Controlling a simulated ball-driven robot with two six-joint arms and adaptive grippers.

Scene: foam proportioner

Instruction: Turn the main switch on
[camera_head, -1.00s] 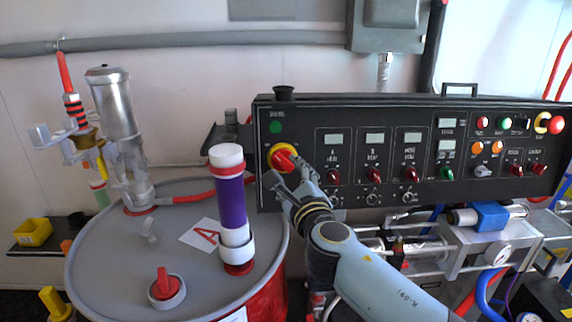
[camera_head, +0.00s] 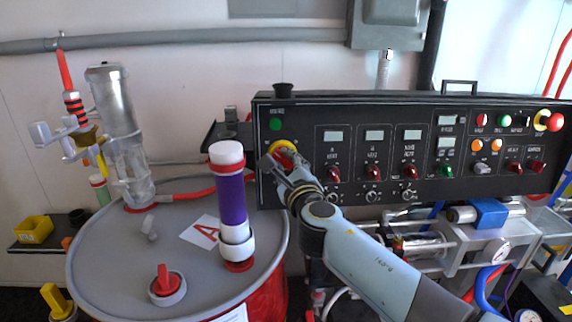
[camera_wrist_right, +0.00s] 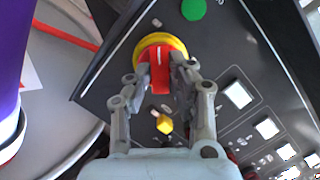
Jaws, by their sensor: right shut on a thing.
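The main switch (camera_head: 284,150) is a red rotary handle on a yellow round base at the left end of the black control panel (camera_head: 330,108), below a green light (camera_head: 275,124). In the right wrist view the red handle (camera_wrist_right: 160,68) sits between the two fingers, on its yellow ring (camera_wrist_right: 176,43). My right gripper (camera_head: 277,160) is shut on the handle, and its fingers partly cover the switch in the head view. In the right wrist view the fingertips of the gripper (camera_wrist_right: 161,74) lie on either side of the handle. My left gripper is not in view.
A grey-topped red drum (camera_head: 110,255) stands left of the panel, with a purple-and-white cylinder (camera_head: 232,200) upright on it, close to my right gripper. Red, green and orange buttons and several knobs fill the panel's right. Pumps and hoses (camera_head: 490,215) sit below.

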